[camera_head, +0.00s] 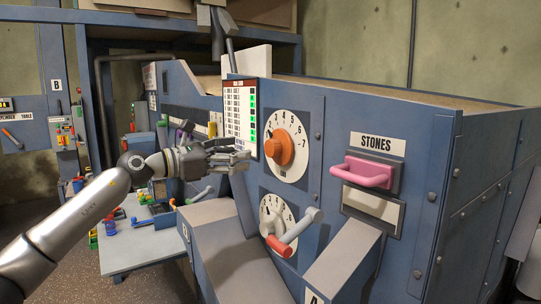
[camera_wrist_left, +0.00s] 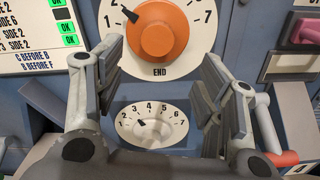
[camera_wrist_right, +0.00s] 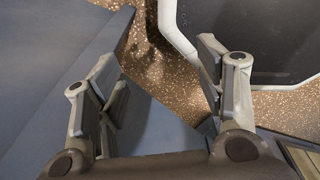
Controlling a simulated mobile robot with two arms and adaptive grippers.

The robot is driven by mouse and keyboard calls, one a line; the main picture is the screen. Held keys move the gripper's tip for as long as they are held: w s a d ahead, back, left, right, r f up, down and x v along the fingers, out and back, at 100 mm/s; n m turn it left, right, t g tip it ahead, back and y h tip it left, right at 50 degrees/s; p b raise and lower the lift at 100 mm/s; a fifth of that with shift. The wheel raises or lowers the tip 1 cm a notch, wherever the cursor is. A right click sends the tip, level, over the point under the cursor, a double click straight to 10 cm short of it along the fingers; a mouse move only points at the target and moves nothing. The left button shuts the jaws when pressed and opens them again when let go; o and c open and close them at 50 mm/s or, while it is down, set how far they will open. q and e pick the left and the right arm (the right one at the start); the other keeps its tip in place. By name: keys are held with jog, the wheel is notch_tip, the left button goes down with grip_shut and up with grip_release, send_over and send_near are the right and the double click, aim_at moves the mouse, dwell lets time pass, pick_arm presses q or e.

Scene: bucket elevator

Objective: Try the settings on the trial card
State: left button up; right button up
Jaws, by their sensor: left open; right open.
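The trial card (camera_head: 241,113) is on the blue panel, its rows bearing several green OK marks in the left wrist view (camera_wrist_left: 35,35). Right of it is the upper dial with an orange knob (camera_head: 279,148); its black pointer points up-left, near 2. My left gripper (camera_head: 240,160) is open and empty just left of the upper dial. In the left wrist view, its fingers spread below and either side of the orange knob (camera_wrist_left: 160,35). My right gripper (camera_wrist_right: 158,75) is open and empty, seen only in its wrist view.
A red-handled lever (camera_head: 285,240) sticks out beside the lower dial. A pink handle (camera_head: 363,172) sits under the STONES label (camera_head: 377,143). Sloping chutes (camera_head: 338,267) jut out below the panel. A side table (camera_head: 130,256) with coloured parts stands left. Speckled floor shows below my right gripper.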

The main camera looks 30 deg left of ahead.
aim_at(269, 149)
pick_arm(q)
jog(key=p+x, duration=0.6)
jog(key=x, duration=0.4)
jog(key=shift+w+a+r+p, duration=0.1)
jog(key=shift+w+p, duration=0.2)
jog(key=shift+p, duration=0.05)
jog(key=shift+w, duration=0.25)
pick_arm(e)
notch_tip(269, 149, up, 7)
jog(key=shift+w+a, duration=0.25)
jog(key=shift+w, duration=0.05)
pick_arm(q)
jog(key=shift+c, duration=0.3)
